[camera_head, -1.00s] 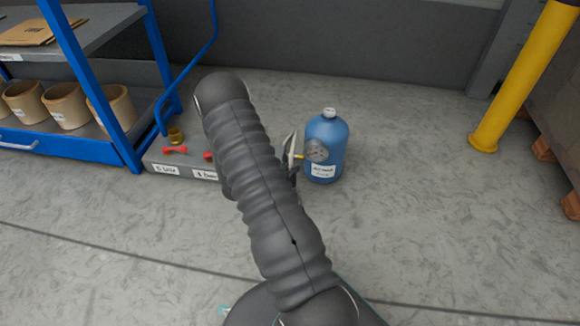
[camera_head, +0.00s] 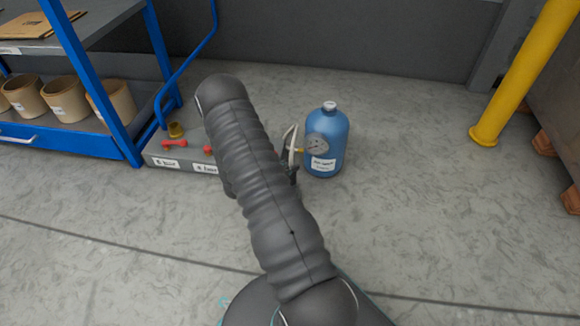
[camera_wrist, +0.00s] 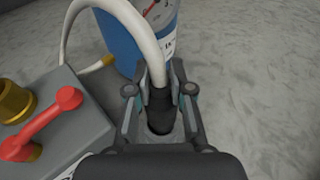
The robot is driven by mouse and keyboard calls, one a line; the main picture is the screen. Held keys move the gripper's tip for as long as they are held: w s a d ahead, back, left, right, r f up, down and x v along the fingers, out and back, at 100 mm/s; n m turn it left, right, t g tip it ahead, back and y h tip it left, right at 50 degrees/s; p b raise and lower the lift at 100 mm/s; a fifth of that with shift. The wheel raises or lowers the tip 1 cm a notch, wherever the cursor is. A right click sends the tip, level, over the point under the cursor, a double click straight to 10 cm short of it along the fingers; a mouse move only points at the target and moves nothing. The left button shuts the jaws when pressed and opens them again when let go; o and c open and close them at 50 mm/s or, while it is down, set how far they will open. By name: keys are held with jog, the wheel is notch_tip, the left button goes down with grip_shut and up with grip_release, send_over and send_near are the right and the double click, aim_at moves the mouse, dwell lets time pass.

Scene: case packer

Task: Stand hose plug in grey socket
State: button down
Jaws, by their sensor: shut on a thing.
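My gripper (camera_wrist: 160,98) is shut on the black hose plug (camera_wrist: 160,119) in the wrist view. The plug hangs roughly upright between the fingers, its lower end towards the floor. A white hose (camera_wrist: 146,38) runs up from it and curves left; it also shows in the head view (camera_head: 292,142). My arm hides most of my gripper in the head view. I cannot make out the grey socket clearly in either view; whether the plug's lower end touches anything cannot be told.
A blue tank (camera_head: 329,142) with a gauge stands beside my gripper. A grey box (camera_wrist: 77,138) with red levers (camera_wrist: 42,122) and a brass fitting (camera_wrist: 14,100) is at left. A blue rack (camera_head: 128,148) stands beyond it; a yellow post (camera_head: 520,75) is at right. Floor between is clear.

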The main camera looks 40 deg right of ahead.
jog(key=shift+f, duration=0.4)
dwell(0.3)
jog(key=c, duration=1)
grip_release()
jog(key=shift+o, duration=0.2)
jog(key=shift+a, duration=0.1)
jog(key=v, duration=1.2)
